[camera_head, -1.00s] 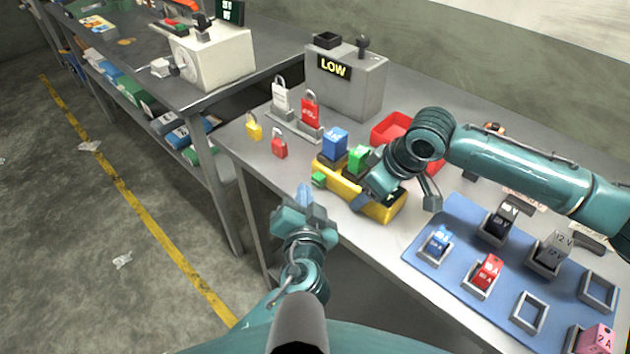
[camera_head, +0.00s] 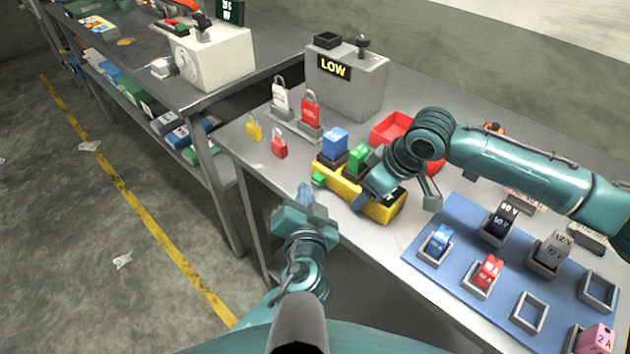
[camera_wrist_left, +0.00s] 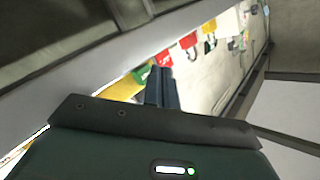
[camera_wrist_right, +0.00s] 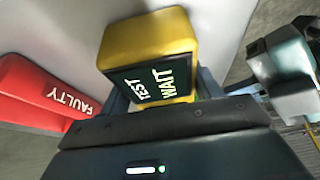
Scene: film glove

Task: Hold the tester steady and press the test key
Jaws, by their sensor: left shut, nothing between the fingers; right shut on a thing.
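The yellow tester (camera_head: 383,208) stands on the grey bench, with a blue block (camera_head: 335,142) and a green block (camera_head: 358,158) on top. A small green key (camera_head: 319,180) sticks out at its left end. My right gripper (camera_head: 364,193) is shut on the tester's body; in the right wrist view the tester's screen (camera_wrist_right: 155,80) reads TEST and WAIT. My left gripper (camera_head: 305,192) is shut and empty, in front of the tester's left end and apart from it. In the left wrist view its closed fingers (camera_wrist_left: 161,86) appear close to the green key (camera_wrist_left: 141,73).
A grey box (camera_head: 345,85) with a LOW sign stands behind. Padlocks (camera_head: 279,146) are left of the tester. A red bin (camera_head: 388,129) marked FAULTY (camera_wrist_right: 45,95) is behind it. A blue mat (camera_head: 440,262) with blocks in square holders lies to the right.

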